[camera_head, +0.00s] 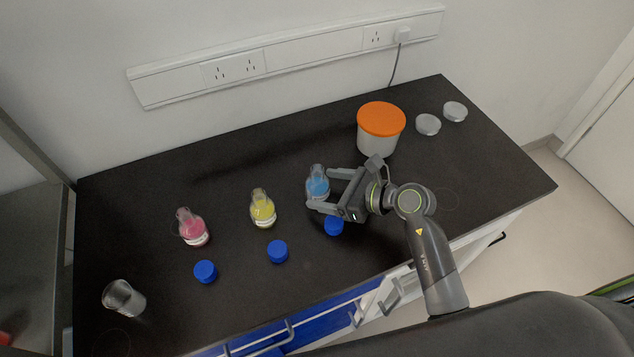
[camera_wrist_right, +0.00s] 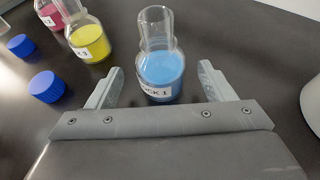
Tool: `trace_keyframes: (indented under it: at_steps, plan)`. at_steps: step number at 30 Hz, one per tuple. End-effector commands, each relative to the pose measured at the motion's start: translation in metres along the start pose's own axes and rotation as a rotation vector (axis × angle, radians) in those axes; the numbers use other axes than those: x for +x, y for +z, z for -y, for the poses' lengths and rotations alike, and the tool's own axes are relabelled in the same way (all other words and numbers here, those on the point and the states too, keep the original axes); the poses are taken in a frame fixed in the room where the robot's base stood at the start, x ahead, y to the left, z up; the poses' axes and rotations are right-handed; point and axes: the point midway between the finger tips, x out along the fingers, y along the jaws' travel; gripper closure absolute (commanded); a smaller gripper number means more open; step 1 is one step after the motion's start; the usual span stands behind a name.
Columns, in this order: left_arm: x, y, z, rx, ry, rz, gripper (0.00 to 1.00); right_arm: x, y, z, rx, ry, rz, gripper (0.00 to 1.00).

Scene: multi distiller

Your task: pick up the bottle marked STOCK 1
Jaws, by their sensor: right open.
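The bottle marked STOCK 1 is a clear glass bottle with blue liquid (camera_head: 317,184), upright and uncapped on the black bench. In the right wrist view the blue bottle (camera_wrist_right: 160,68) stands between the fingertips, its label partly readable as "OCK 1". My right gripper (camera_head: 321,191) is open, its two fingers on either side of the bottle; in the wrist view the gripper (camera_wrist_right: 160,88) shows a gap at each side of the glass. My left gripper is not in view.
A yellow bottle (camera_head: 263,210) and a pink bottle (camera_head: 192,228) stand to the left. Blue caps (camera_head: 277,251) lie in front. An empty beaker (camera_head: 123,298) stands front left. A white tub with orange lid (camera_head: 381,122) stands behind my right gripper, with two clear dishes (camera_head: 428,124) beyond.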

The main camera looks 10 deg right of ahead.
Motion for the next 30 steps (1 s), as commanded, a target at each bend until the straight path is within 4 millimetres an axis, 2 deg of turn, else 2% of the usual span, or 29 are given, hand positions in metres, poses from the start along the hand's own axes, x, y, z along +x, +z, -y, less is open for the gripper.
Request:
trace_keyframes:
  at_steps: [12, 22, 30]
  plan:
    - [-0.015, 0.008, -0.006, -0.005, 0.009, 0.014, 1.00, 0.045, -0.002, 0.001, 0.003, 0.000, 0.000, 0.25]
    - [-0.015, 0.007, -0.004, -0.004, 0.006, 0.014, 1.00, 0.051, -0.003, 0.001, 0.000, -0.002, -0.001, 0.25]
    - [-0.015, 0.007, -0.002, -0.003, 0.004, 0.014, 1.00, 0.050, -0.003, 0.001, 0.001, -0.002, -0.001, 0.59]
